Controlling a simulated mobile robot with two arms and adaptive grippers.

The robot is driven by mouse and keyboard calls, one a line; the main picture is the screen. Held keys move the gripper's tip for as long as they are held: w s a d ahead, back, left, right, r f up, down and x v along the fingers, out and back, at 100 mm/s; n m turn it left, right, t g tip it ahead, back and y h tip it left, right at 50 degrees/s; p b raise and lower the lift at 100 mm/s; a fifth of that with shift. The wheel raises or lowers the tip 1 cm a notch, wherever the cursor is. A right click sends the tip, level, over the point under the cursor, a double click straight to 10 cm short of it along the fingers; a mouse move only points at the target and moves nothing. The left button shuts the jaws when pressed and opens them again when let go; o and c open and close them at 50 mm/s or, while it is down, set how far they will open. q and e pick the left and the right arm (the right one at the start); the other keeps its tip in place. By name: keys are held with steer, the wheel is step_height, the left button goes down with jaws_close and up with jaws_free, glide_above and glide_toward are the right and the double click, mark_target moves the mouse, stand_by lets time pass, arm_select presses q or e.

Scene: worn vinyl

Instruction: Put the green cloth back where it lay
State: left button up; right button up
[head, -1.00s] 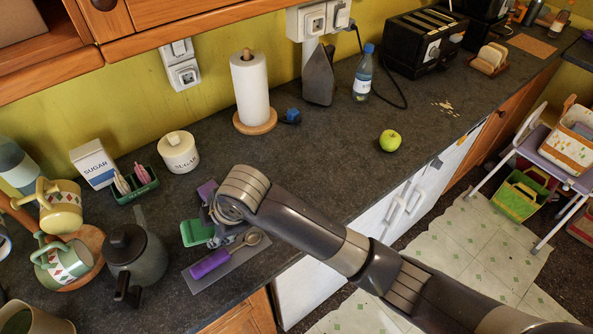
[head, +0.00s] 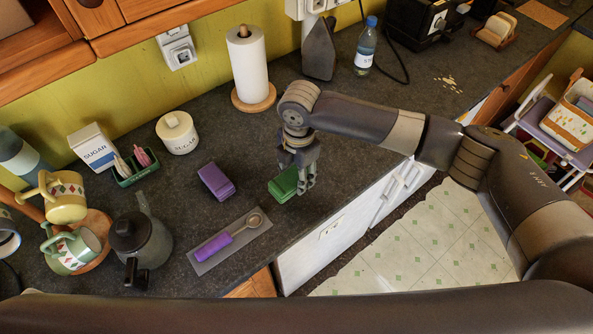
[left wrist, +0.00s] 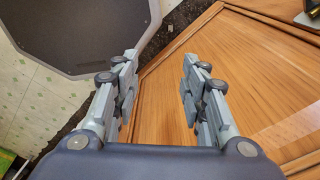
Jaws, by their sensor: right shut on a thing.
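The folded green cloth (head: 284,185) is in my right gripper (head: 304,184), near the counter's front edge. The gripper points down and is shut on it, covering its right side. I cannot tell whether the cloth touches the counter. A folded purple cloth (head: 216,181) lies to its left. My left gripper (left wrist: 160,75) shows only in the left wrist view, open and empty, above wooden cabinet fronts and floor.
A dark kettle (head: 138,240) and a mug stand (head: 92,250) are at the left. A sugar canister (head: 177,132), a paper towel roll (head: 248,70) and a water bottle (head: 364,48) stand toward the wall. Bare counter (head: 225,130) lies behind the purple cloth.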

steer(key=shift+w+d+r+p, duration=0.1)
steer(key=shift+r+p, duration=0.05)
steer(key=shift+p, duration=0.25)
steer(key=shift+f+b, duration=1.7)
steer(key=shift+f, duration=1.3)
steer(key=shift+p, duration=0.3)
steer(key=shift+r+p, duration=0.1)
steer(key=shift+p, duration=0.2)
